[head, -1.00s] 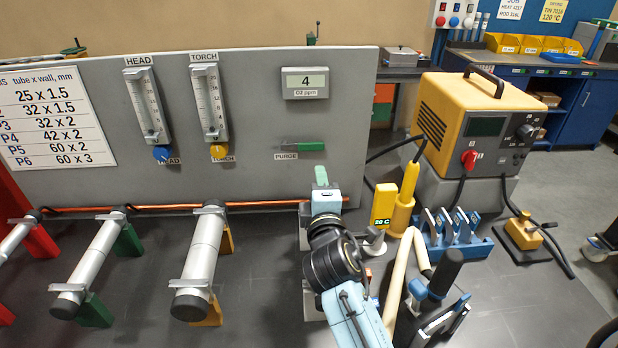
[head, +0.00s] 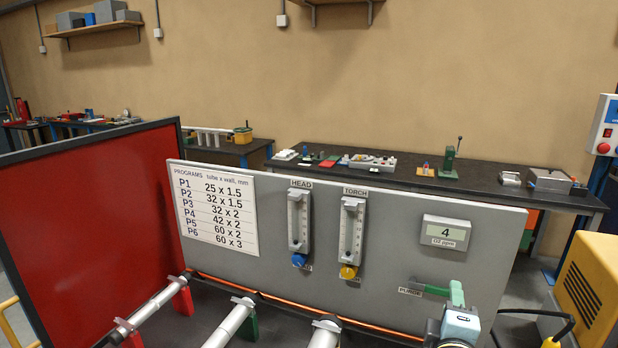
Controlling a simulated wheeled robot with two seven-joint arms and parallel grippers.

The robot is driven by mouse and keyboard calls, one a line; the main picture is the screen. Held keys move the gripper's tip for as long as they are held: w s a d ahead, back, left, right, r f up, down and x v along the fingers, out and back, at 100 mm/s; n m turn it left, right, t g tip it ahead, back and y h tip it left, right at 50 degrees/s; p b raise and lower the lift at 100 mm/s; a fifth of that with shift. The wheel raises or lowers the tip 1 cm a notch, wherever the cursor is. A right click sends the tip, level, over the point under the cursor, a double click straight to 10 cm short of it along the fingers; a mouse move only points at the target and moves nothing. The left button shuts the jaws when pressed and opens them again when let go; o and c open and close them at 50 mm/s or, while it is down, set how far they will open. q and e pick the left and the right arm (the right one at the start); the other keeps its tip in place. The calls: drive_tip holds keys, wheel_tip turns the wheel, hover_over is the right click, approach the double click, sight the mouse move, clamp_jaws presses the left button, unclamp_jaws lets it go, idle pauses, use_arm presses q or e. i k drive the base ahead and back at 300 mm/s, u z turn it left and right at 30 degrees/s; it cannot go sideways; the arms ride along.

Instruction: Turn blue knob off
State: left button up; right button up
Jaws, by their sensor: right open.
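The blue knob (head: 298,260) sits at the bottom of the flow meter (head: 299,220) labelled HEAD, on the grey panel. My right gripper (head: 457,292) is at the lower right of the head view, open, in front of the panel by the green purge lever (head: 433,289). It is well to the right of the blue knob and apart from it. I cannot tell whether it touches the lever. My left gripper is not in view.
A yellow knob (head: 348,272) sits under the TORCH flow meter (head: 351,230), right of the blue knob. Metal tubes (head: 232,322) lie in front of the panel's lower edge. A red screen (head: 90,235) stands at the left. A yellow machine (head: 592,285) stands at the right.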

sight(299, 259)
drive_tip(key=k, duration=1)
